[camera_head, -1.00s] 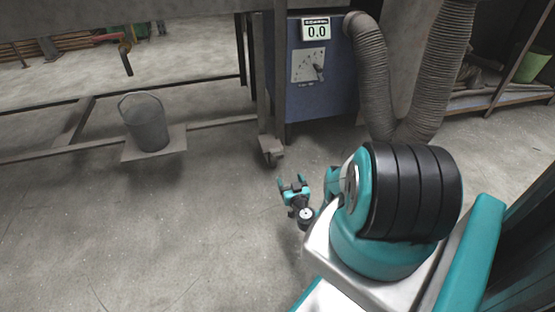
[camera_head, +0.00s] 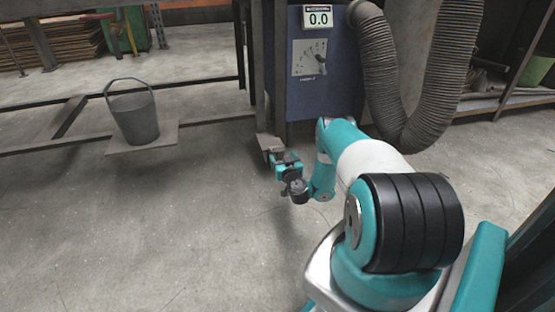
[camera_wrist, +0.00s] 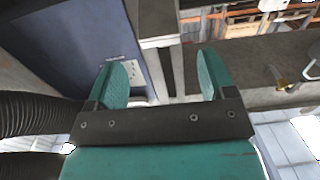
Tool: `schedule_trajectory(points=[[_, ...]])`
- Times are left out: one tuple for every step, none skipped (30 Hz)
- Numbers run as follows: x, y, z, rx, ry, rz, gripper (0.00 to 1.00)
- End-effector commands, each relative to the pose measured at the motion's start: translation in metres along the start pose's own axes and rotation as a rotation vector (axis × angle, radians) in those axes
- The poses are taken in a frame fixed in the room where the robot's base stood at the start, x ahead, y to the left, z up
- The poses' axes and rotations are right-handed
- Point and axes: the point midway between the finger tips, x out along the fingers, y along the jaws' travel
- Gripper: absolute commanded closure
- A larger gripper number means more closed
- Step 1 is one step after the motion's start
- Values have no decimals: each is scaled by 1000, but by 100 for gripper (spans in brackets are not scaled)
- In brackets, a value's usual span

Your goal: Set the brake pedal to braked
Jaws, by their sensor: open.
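The foot of the grey metal post (camera_head: 267,142) beside the blue cabinet carries a small caster-like fitting. It is partly hidden behind my gripper, and I cannot make out a separate brake pedal or its position. My gripper (camera_head: 284,160) is low over the floor, just in front of this fitting in the picture; I cannot tell whether they touch. In the wrist view my gripper (camera_wrist: 165,78) has its two teal fingers spread with nothing between them. The post (camera_wrist: 158,28) appears beyond the fingers there.
The blue cabinet (camera_head: 328,95) has a display reading 0.0 and a dial. A ribbed hose (camera_head: 443,75) hangs to the right of it. A grey bucket (camera_head: 136,117) stands on a low board (camera_head: 165,140) at left. The front floor is clear.

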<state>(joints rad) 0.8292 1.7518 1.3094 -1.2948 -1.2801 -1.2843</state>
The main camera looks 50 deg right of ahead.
Motion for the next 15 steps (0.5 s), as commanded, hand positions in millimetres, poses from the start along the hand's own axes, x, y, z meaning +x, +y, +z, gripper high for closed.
schedule_trajectory(points=[[5,0,7,-1,3,-1,23],[6,0,7,-1,3,0,23],[9,0,7,0,3,0,23],[12,-1,5,-1,4,-1,23],[15,-2,3,-3,3,-3,23],[20,-2,3,-3,3,-5,23],[23,-3,3,-3,3,-5,23],[26,-2,3,-3,3,-5,23],[30,-2,3,-3,3,-4,23],[33,-2,2,-3,3,-3,23],[36,-2,2,-3,4,-3,23],[40,-1,2,-3,5,-1,23],[43,-2,2,-3,3,-4,23],[46,-2,3,-3,3,-5,23],[49,-2,3,-3,2,-6,23]])
